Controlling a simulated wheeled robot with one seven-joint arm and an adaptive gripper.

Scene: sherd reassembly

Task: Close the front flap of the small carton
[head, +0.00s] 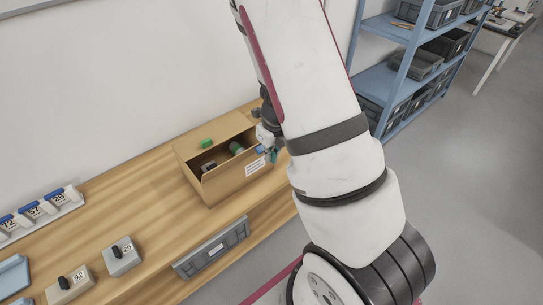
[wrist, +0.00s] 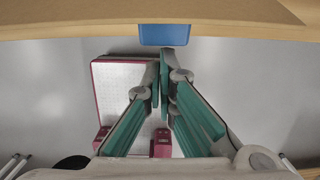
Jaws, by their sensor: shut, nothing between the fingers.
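The small carton (head: 222,188) stands on the wooden bench in the head view. Its top is open, and dark and green items show inside. A tan panel with a white label faces the front; I cannot tell whether this is the hanging front flap or the front wall. My gripper (head: 273,157) is at the carton's right end, close to the label; contact cannot be told, as my arm hides part of this area. In the wrist view my gripper (wrist: 164,55) has its teal fingers together and empty, just below a blue block (wrist: 165,34) at a wood-coloured edge.
A green piece (head: 207,143) lies on the carton's back panel. Grey boxes with dark knobs (head: 122,257) and numbered blocks (head: 31,210) stand left. Blue shelving (head: 385,82) stands right, with open floor beside it.

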